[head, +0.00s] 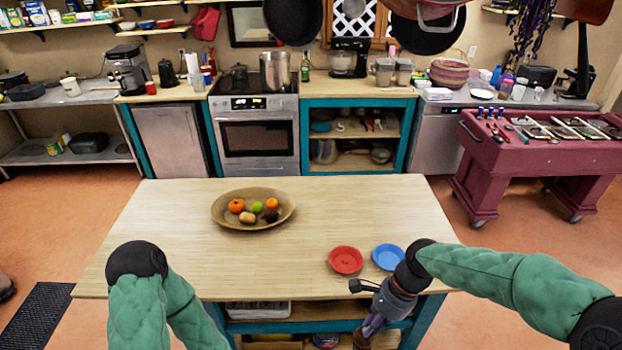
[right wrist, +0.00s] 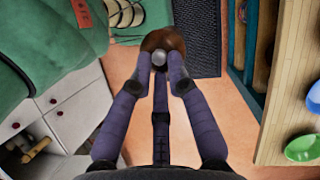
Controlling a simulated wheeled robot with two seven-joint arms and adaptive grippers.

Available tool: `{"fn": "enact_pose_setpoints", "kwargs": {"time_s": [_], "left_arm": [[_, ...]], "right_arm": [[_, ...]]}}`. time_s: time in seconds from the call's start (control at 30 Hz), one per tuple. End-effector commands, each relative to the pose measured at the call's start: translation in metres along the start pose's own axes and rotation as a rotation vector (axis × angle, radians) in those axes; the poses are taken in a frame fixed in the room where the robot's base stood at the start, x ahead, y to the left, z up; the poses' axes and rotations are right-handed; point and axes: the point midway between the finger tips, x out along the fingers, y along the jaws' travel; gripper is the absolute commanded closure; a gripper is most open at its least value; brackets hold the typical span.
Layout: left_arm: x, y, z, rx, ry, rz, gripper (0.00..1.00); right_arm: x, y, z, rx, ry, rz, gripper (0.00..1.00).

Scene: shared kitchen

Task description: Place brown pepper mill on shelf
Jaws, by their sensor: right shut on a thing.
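The brown pepper mill (right wrist: 161,40) shows in the right wrist view as a round brown top with a silver knob. My right gripper (right wrist: 160,72) is shut on it, with fingers at both sides of the knob. In the head view the right gripper (head: 367,328) points down in front of the island's near edge, and a brown part of the mill (head: 362,341) shows at the bottom. The island has an open lower shelf (head: 290,326), partly cut off by the frame. My left arm hangs at the left of the island; its gripper is out of view.
A red plate (head: 346,260) and a blue plate (head: 387,257) lie on the island top (head: 170,225) near the right gripper. A fruit bowl (head: 224,215) stands farther back. White drawers (right wrist: 75,98) stand at the left in the right wrist view. Floor (right wrist: 215,110) is clear below the mill.

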Motion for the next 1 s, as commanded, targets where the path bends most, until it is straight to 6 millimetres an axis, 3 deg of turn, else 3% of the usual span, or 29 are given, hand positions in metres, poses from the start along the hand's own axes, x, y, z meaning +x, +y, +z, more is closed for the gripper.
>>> {"fn": "enact_pose_setpoints", "kwargs": {"time_s": [0.03,0.7,1.0], "left_arm": [[0.016,-0.006,-0.001,0.000,0.000,0.000,0.22],[0.125,-0.044,-0.005,0.000,0.000,0.000,0.22],[0.152,-0.054,-0.006,0.000,0.000,0.000,0.22]], "right_arm": [[0.018,-0.005,-0.011,-0.056,-0.001,0.025,1.00],[0.160,-0.049,-0.119,-0.841,0.001,0.349,1.00],[0.201,-0.057,-0.149,-1.061,0.002,0.439,1.00]]}}
